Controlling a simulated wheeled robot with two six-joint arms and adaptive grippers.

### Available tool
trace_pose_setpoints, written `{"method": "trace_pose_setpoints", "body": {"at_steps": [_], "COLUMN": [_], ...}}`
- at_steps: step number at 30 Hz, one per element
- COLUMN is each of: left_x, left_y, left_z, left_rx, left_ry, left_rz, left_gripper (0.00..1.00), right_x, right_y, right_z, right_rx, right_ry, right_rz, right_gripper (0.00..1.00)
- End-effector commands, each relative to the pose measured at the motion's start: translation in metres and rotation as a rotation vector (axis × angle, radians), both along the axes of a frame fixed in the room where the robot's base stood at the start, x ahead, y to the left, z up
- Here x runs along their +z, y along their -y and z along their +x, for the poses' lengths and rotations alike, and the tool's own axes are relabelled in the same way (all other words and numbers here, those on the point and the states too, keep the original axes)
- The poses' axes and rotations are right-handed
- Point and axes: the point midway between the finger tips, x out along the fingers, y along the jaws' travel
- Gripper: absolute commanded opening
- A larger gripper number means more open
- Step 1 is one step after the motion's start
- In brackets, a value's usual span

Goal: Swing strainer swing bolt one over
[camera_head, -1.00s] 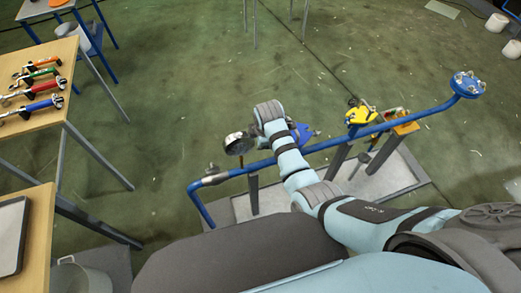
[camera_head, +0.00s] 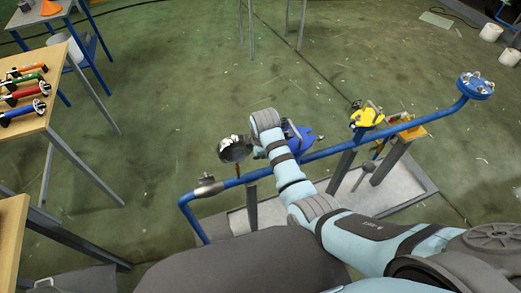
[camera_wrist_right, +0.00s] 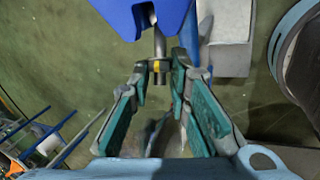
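The blue strainer (camera_head: 303,136) sits on the blue pipe (camera_head: 337,147), partly hidden behind my right forearm in the head view. In the right wrist view, the blue strainer body (camera_wrist_right: 125,12) is at the top edge. A metal swing bolt (camera_wrist_right: 158,45) with a yellow band hangs down from it; I cannot tell its number. My right gripper (camera_wrist_right: 159,72) has its teal fingers either side of the bolt's end, with narrow gaps visible. My left gripper is not in view.
A yellow valve part (camera_head: 367,116) and a blue flange (camera_head: 475,85) are farther right along the pipe. A wooden table (camera_head: 22,122) with several coloured-handled tools is at the left.

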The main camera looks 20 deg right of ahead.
Motion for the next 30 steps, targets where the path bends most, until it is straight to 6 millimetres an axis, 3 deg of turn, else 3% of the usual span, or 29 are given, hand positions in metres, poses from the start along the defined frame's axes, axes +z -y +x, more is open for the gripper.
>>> {"method": "trace_pose_setpoints", "body": {"at_steps": [4,11,22,23,24,30], "left_x": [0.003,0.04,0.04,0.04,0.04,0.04], "left_y": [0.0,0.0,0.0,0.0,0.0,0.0], "left_z": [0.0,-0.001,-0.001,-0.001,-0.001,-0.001], "left_rx": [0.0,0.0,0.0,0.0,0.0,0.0], "left_ry": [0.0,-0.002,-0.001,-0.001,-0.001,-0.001], "left_rz": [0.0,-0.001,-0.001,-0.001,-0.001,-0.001], "left_gripper": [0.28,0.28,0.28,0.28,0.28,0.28], "right_x": [0.001,0.014,0.011,0.011,0.011,0.011], "right_y": [0.001,0.012,0.014,0.014,0.014,0.013], "right_z": [-0.001,-0.001,0.001,0.001,0.001,0.001], "right_rx": [-0.001,-0.004,-0.004,-0.004,-0.004,-0.003], "right_ry": [-0.002,-0.017,-0.015,-0.015,-0.015,-0.015], "right_rz": [0.008,0.18,0.246,0.246,0.246,0.247], "right_gripper": [0.0,0.0,0.0,0.22,0.28,0.28]}}
